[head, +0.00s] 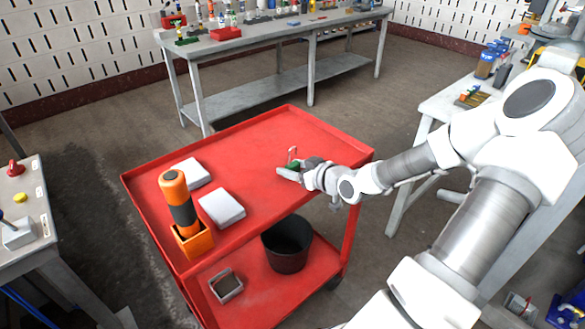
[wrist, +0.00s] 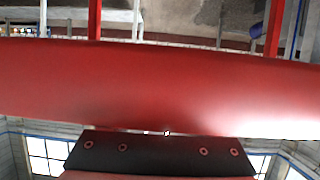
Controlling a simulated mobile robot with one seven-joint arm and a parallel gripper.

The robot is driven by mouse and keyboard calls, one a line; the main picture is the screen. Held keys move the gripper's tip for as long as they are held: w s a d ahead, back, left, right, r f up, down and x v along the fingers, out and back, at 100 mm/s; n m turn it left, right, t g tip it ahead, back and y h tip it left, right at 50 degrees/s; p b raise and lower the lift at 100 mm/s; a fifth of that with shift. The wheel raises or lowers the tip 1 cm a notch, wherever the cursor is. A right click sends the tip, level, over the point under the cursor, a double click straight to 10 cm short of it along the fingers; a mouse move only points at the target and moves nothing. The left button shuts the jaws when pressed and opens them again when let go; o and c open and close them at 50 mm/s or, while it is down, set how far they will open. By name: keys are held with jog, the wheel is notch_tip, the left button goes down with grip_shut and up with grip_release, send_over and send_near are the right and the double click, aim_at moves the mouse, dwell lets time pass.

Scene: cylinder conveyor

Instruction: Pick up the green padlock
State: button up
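The green padlock (head: 293,164) is small in the head view, toward the right side of the red cart's top. Its thin shackle (head: 291,151) stands up above the green body. My gripper (head: 288,173) is right at the padlock, low over the cart top, and partly hides it. I cannot tell whether the fingers are around the padlock or only beside it, or whether they touch it. In the wrist view a dark plate with screws and a broad red surface fill much of the picture, and I cannot make out the padlock there.
The red cart (head: 262,133) has a raised rim. On it are two white boxes (head: 222,207) (head: 194,172) and an orange-and-black cylinder (head: 177,200) in an orange holder (head: 194,242). A black bucket (head: 287,244) stands on the lower shelf. The cart's far middle is clear.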

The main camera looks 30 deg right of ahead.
grip_shut()
